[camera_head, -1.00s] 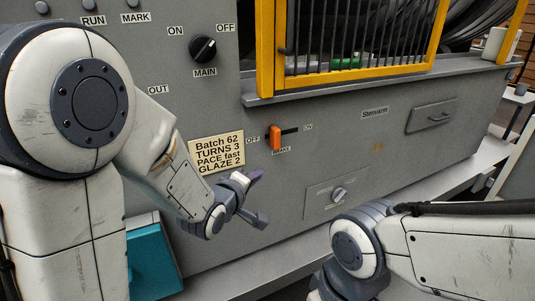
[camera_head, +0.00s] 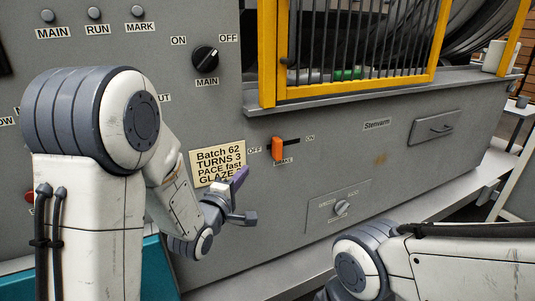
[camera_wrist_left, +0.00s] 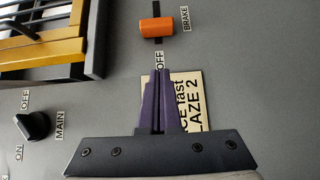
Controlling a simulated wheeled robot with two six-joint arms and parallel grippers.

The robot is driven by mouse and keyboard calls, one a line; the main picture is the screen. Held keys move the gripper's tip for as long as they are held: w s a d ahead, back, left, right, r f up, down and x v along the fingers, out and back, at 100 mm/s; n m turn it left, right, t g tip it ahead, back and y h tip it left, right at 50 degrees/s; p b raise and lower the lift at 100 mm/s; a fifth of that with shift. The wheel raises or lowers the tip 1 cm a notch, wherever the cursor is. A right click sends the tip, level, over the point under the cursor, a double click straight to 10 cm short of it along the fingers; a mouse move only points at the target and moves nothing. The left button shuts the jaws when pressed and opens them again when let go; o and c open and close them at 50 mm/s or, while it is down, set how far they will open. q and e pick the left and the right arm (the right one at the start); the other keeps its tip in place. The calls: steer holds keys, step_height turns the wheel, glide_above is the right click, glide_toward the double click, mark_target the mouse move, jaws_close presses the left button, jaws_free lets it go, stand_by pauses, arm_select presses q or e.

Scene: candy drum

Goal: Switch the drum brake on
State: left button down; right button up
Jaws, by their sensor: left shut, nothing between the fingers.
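The drum brake is an orange slide knob (camera_head: 279,148) on a dark slot in the grey panel, with OFF on its left, ON on its right and BRAKE below. The knob sits at the OFF end of the slot. In the left wrist view the orange knob (camera_wrist_left: 156,27) lies just beyond my fingertips. My left gripper (camera_head: 241,175) is shut and empty, below and left of the knob, in front of the note; its purple fingers (camera_wrist_left: 158,75) touch nothing that I can make out. Of my right arm only links show at the lower right; its gripper is out of view.
A yellow batch note (camera_head: 215,160) is left of the brake. The MAIN rotary switch (camera_head: 205,58) is above it. A yellow-framed guard (camera_head: 350,94) and grey ledge jut out above. A small knob plate (camera_head: 335,208) and a drawer handle (camera_head: 436,129) are to the right.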

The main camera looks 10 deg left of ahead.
arm_select(q)
steer(key=p, duration=0.2)
glide_toward(273, 149)
steer(key=w+a, duration=0.2)
steer(key=w, duration=0.1)
steer(key=shift+w+d, duration=1.1)
steer(key=shift+d, duration=0.05)
steer(key=shift+w+d+f, duration=0.1)
steer(key=shift+w+d, duration=0.15)
steer(key=shift+d, duration=0.1)
arm_select(e)
steer(key=shift+r, duration=1.45)
